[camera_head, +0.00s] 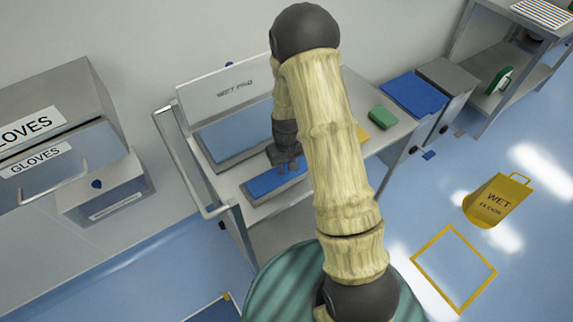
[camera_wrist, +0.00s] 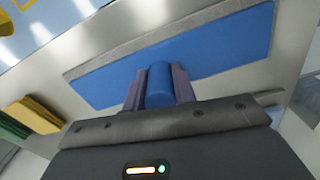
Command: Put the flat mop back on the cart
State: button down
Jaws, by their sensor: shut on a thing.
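The flat mop (camera_head: 262,187) is a blue pad with a grey edge and a blue upright grip. In the head view it is at the front of the cart top (camera_head: 226,183), in line with it; I cannot tell whether it rests on the surface or hangs just above. My gripper (camera_head: 286,164) points down over the mop. In the wrist view my gripper (camera_wrist: 158,75) is shut on the mop's blue grip (camera_wrist: 158,88), with the pad (camera_wrist: 210,45) spread beyond the fingers. My arm hides part of the cart and the mop's right end.
A grey tray with a blue inside (camera_head: 240,135) lies behind the mop, before the WET PAD box (camera_head: 225,95). A yellow wet-floor sign (camera_head: 497,200) stands on the floor. Glove boxes (camera_head: 45,130) are at left.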

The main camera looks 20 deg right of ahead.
jog(key=c, duration=1.1)
grip_release()
jog(key=shift+c, duration=0.2)
notch_tip(320, 180, up, 12)
jog(key=shift+r+b, duration=0.1)
jog(key=shift+b, duration=0.45)
jog(key=s+r+m+t, duration=0.1)
jog(key=s+r, duration=0.2)
jog(key=s, duration=0.4)
jog(key=s+r+t, duration=0.1)
jog(key=s+r, duration=0.2)
jog(key=s, duration=0.4)
jog(key=shift+s+r+m+t, duration=0.2)
jog(key=shift+r+m+t, duration=0.1)
jog(key=shift+r+m, duration=0.1)
